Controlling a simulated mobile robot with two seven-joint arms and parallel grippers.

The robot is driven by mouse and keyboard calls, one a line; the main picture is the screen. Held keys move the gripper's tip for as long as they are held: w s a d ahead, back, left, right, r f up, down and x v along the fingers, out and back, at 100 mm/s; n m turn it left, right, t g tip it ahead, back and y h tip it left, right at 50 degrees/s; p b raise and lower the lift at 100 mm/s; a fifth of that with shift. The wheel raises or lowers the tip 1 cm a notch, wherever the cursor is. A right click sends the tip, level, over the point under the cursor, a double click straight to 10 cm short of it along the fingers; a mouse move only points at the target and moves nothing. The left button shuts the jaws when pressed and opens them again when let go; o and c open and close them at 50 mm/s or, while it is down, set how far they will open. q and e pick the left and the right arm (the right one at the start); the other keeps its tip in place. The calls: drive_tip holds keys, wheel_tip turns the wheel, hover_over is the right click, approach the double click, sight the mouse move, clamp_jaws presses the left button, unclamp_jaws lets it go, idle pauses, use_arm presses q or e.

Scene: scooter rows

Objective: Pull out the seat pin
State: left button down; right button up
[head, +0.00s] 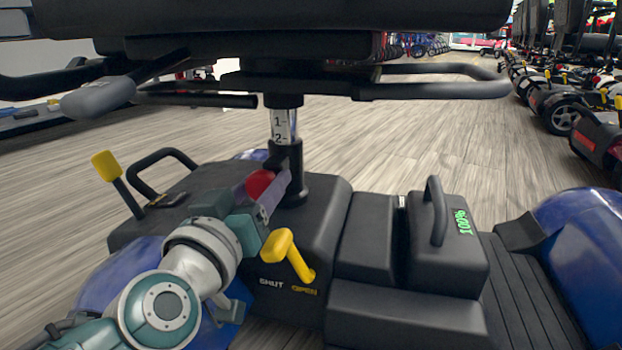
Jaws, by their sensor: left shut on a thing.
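The seat pin shows as a round red knob (261,184) beside the black collar of the seat post. My left gripper (270,190) reaches in from the lower left and is shut on the red knob. Its fingers partly cover the knob, and the pin's shaft is hidden. The seat post (284,125) stands upright above the collar and shows the marks 1 and 2. The black seat (270,15) spans the top of the view. My right gripper is not in view.
A yellow lever (287,254) near the words SHUT and OPEN sits just below my left gripper. A yellow-topped lever (106,166) stands at the left. A black battery box (445,240) with a handle is at the right. Parked scooters (560,110) line the far right.

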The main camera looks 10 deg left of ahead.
sight(259, 189)
use_arm(q)
drive_tip(key=shift+s+p, duration=0.3)
drive_tip(key=shift+p, duration=0.05)
drive_tip(key=shift+s+r+p, duration=0.1)
drive_tip(key=shift+s+p, duration=0.7)
drive_tip(key=shift+s, duration=0.65)
drive_tip(key=shift+w+a, duration=0.1)
drive_tip(key=c, duration=0.6)
unclamp_jaws()
drive_tip(key=o, duration=0.3)
drive_tip(key=shift+s, duration=0.25)
drive_tip(key=shift+w, duration=0.1)
